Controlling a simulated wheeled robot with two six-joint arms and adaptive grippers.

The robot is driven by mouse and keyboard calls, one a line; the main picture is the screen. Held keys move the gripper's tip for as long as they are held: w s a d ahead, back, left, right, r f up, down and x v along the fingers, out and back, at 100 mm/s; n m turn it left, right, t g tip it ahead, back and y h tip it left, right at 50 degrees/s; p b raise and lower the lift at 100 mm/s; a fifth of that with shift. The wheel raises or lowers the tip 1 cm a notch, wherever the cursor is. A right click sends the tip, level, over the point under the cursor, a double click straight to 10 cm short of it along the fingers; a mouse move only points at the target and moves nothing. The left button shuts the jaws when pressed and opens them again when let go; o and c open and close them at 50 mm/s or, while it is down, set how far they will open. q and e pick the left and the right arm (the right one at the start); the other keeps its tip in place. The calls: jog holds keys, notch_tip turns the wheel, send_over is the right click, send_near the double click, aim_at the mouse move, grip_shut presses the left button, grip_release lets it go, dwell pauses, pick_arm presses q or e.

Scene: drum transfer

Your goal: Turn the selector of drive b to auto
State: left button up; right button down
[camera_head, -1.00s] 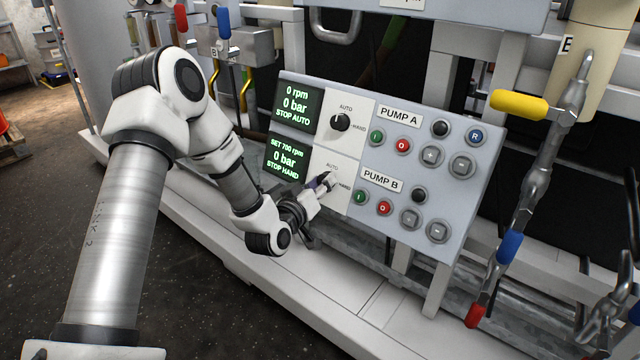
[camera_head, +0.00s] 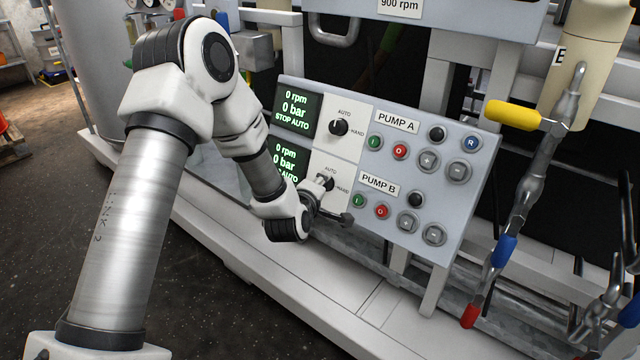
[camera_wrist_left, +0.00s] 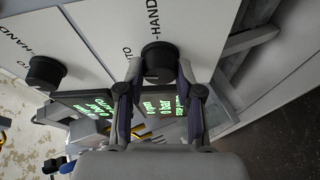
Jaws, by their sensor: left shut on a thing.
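The panel (camera_head: 455,195) has two selectors, with labels PUMP A and PUMP B. The black lower selector, beside PUMP B, sits between AUTO and HAND marks (camera_head: 330,169). My left gripper (camera_head: 324,184) is shut on this knob and partly hides it, so its pointer direction is unclear. The left wrist view shows the knob (camera_wrist_left: 160,60) between the two fingertips. The lower display (camera_head: 288,158) reads 0 rpm, 0 bar and a last line ending in AUTO, partly covered. The upper selector (camera_head: 338,128) is free; its display (camera_head: 296,108) reads STOP AUTO. My right gripper is not in view.
Push buttons, including a red one (camera_head: 382,211), sit right of the selectors. A yellow-handled valve (camera_head: 513,115) and pipe stand at the panel's right. A pale ledge (camera_head: 330,300) runs below the panel. The dark floor at left is open.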

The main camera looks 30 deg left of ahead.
pick_arm(q)
jog(key=shift+n+g, duration=0.3)
jog(key=shift+n, duration=0.5)
jog(key=o, duration=1.1)
jog(key=shift+o, duration=0.2)
jog(key=v, duration=1.2)
